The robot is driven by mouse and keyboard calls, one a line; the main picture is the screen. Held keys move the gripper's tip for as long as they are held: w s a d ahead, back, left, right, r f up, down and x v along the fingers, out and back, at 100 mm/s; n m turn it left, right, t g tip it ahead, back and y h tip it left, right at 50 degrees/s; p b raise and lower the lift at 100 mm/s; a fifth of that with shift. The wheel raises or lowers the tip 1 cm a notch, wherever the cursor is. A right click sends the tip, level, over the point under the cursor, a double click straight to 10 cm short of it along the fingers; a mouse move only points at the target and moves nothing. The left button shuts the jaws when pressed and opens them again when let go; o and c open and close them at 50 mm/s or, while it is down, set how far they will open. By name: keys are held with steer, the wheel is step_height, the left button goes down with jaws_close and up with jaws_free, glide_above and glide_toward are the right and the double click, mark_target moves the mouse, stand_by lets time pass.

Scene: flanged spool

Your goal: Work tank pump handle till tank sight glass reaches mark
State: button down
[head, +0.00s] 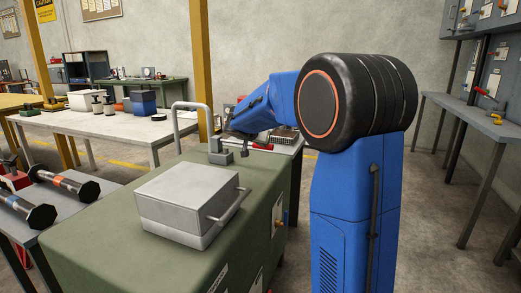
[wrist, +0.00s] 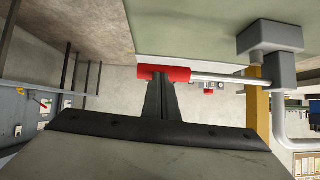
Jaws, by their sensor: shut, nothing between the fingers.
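The pump handle is a pale rod (wrist: 215,78) with a red grip (wrist: 163,73) at its end, in the wrist view. The rod runs right to a grey pump block (wrist: 270,55). My gripper (wrist: 160,85) is shut, its dark fingertips together at the red grip and overlapping it in the picture; I cannot tell whether they touch it. In the head view the pump body (head: 220,153) stands on the far end of the green tank (head: 110,240), beside a bent grey pipe (head: 191,108). My forearm covers part of this area. I cannot make out a sight glass.
A grey lidded box (head: 185,200) with a side handle sits on the tank top. A bench with dark rollers (head: 65,183) stands at the left, a white table (head: 110,122) behind. A grey bench (head: 490,122) is at the right. A yellow post (head: 202,60) rises behind the pump.

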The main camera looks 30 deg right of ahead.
steer(key=v, duration=1.1)
steer(key=shift+d+r, duration=0.35)
steer(key=shift+r, duration=0.05)
stand_by(0.3)
